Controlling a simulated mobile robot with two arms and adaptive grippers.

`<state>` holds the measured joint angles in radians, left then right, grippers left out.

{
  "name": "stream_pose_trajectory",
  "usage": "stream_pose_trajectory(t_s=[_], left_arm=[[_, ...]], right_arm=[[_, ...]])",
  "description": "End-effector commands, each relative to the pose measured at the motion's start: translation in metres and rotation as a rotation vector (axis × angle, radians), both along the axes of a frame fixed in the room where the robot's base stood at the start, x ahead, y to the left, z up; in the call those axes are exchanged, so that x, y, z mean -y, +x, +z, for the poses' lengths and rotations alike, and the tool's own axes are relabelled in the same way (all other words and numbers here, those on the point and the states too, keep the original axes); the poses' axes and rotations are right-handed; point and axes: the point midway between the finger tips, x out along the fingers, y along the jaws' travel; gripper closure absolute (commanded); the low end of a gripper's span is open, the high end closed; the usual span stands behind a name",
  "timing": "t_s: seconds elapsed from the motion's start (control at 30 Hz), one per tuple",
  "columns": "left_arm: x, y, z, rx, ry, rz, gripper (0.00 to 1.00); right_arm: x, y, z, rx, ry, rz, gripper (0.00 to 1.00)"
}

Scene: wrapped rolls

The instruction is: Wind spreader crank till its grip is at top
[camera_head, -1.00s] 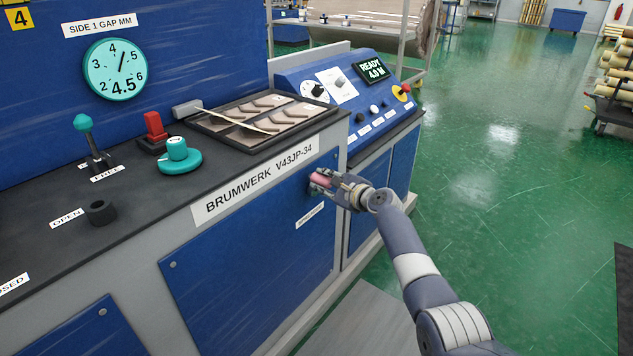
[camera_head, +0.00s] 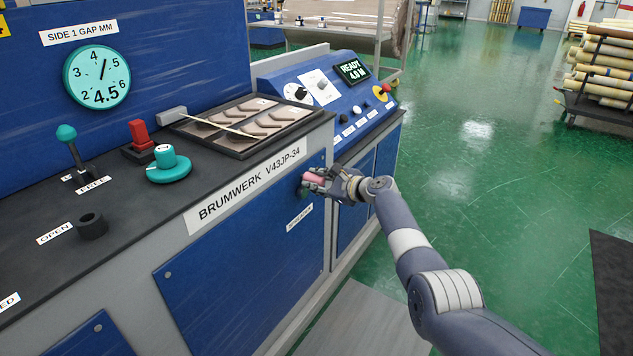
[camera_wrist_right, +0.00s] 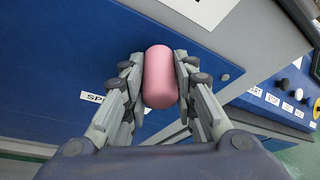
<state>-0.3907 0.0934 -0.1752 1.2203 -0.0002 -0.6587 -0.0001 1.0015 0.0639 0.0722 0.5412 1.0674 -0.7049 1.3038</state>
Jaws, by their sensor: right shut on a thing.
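The spreader crank's grip is a pink rounded cylinder (camera_wrist_right: 158,77), held between the two fingers of my right gripper (camera_wrist_right: 159,85) in the right wrist view. In the head view the pink grip (camera_head: 313,177) shows at the front of the blue machine panel, with my right gripper (camera_head: 318,182) shut around it. A small part of the crank behind the grip shows below it; the rest is hidden by the gripper. A label (camera_head: 299,218), partly readable in the wrist view, is on the panel below the crank. My left gripper is not in view.
The machine top holds a teal lever (camera_head: 70,145), a teal knob (camera_head: 167,165), a red switch (camera_head: 139,137) and a tray (camera_head: 243,124). A control console (camera_head: 330,93) with a lit display stands to the right.

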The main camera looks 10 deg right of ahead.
Motion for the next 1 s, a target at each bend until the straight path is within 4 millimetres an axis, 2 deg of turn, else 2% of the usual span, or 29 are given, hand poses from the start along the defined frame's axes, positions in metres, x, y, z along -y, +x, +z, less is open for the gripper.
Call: stream_pose_trajectory(t_s=[0.03, 0.1, 0.63, 1.0], left_arm=[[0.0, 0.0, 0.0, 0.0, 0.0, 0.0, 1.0], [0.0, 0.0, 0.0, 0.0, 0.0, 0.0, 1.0], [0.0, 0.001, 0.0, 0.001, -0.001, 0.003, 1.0], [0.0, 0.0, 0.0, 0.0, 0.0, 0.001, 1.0]], right_arm=[[0.002, 0.0, 0.0, 0.001, -0.003, -0.003, 0.68], [0.001, 0.0, 0.0, 0.001, -0.003, -0.002, 0.54], [0.005, -0.004, 0.002, 0.003, -0.001, -0.001, 0.54], [0.021, -0.03, 0.011, 0.003, -0.004, -0.002, 0.54]])
